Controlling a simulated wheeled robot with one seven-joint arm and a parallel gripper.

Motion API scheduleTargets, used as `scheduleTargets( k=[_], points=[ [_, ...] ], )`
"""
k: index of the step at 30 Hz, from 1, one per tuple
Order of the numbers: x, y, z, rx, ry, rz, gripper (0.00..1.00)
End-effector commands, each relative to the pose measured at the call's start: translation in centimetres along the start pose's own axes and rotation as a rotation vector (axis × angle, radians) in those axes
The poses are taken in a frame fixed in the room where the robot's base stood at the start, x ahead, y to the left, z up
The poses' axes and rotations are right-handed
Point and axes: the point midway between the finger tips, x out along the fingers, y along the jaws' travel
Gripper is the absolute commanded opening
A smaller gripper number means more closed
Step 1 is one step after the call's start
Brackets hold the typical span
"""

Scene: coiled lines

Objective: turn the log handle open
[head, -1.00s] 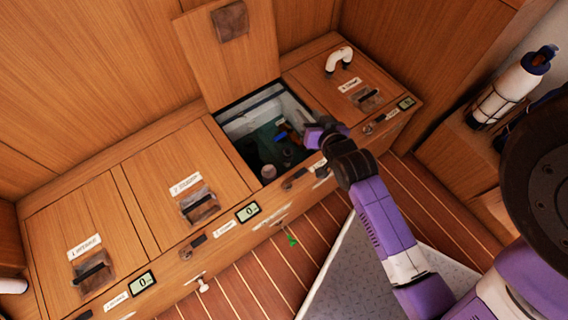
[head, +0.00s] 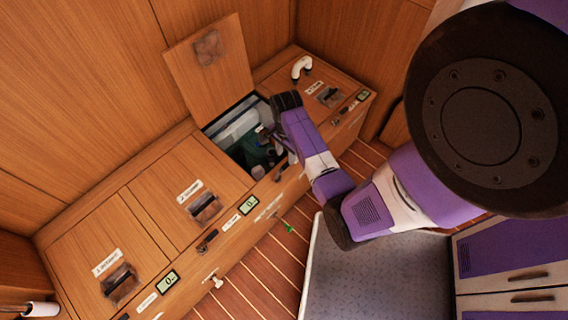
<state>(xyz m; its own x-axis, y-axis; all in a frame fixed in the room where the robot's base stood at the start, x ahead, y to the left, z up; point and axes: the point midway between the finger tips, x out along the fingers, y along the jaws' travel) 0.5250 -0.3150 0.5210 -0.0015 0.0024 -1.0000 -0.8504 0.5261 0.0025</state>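The open compartment (head: 207,131) lies in the bench top, with its wooden lid (head: 212,70) raised behind it. Its inside is dark, with pale and teal surfaces and small fittings I cannot make out. I cannot pick out the log handle; my arm covers the compartment's right side. My gripper (head: 268,134) is small and mostly hidden at the end of my arm, over the right part of the opening. Its fingers do not show clearly, nor whether they touch anything.
Two closed lids with dark latches (head: 204,207) (head: 118,281) lie to the left; another with a white curved pipe (head: 301,68) is at the right. Small displays (head: 248,204) line the front. A white knob (head: 214,281) and a green tag (head: 289,228) stick out over the plank floor.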

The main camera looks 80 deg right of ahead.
Motion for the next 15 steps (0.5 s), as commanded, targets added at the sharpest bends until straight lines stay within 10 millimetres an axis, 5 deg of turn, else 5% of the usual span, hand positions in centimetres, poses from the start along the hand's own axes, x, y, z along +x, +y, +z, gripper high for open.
scheduleTargets(
  k=[9,15],
  points=[
    [4.9,0.0,0.0,-0.001,0.000,0.000,0.40],
    [6.1,0.0,0.0,-0.003,0.001,-0.002,0.40]
  ],
)
